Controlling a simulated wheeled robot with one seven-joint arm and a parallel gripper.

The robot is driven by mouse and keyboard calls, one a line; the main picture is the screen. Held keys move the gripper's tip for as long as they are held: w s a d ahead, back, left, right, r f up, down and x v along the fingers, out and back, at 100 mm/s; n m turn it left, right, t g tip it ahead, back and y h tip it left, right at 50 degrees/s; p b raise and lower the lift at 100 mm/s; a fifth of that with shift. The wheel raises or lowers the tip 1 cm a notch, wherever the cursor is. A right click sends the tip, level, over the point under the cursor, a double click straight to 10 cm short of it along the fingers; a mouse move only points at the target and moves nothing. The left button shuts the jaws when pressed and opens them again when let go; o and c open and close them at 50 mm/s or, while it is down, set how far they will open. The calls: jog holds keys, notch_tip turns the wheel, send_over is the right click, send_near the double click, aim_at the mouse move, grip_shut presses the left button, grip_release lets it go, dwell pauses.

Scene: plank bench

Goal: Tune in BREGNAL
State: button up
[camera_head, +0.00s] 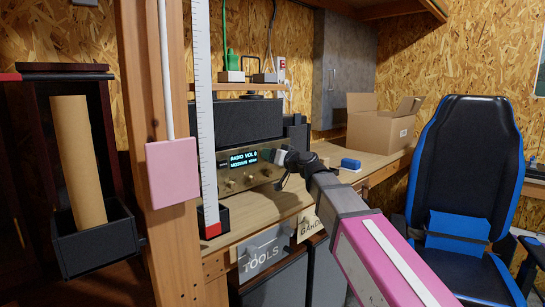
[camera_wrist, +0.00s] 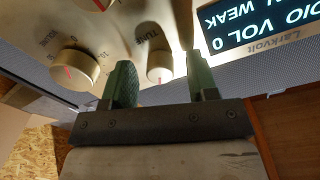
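A beige radio (camera_head: 232,184) stands on the plank bench against the wall. Its lit display (camera_head: 243,159) reads "RADIO VOL 0" with a smaller second line, hard to read, that ends in "WEAK". In the wrist view the panel appears upside down, and the display (camera_wrist: 250,25) is at the upper right. The knob labelled TUNE (camera_wrist: 159,67) has a red mark and lies between my gripper's green fingertips (camera_wrist: 161,82). The fingers are open, with a visible gap on each side of the knob. In the head view my gripper (camera_head: 284,163) is at the radio's right end and hides part of its front.
Another knob (camera_wrist: 75,70) with a numbered scale is left of TUNE in the wrist view. A blue block (camera_head: 350,164) and a cardboard box (camera_head: 380,128) are on the bench to the right. A wooden post (camera_head: 150,110) stands left of the radio, with a white ruler (camera_head: 204,100) beside it.

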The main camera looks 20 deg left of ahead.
jog(key=c, duration=0.8)
jog(key=shift+m, duration=0.4)
jog(key=m, duration=1)
jog(key=shift+r+m+g, duration=0.1)
jog(key=shift+m+g, duration=0.2)
jog(key=shift+m, duration=0.1)
jog(key=o, duration=0.9)
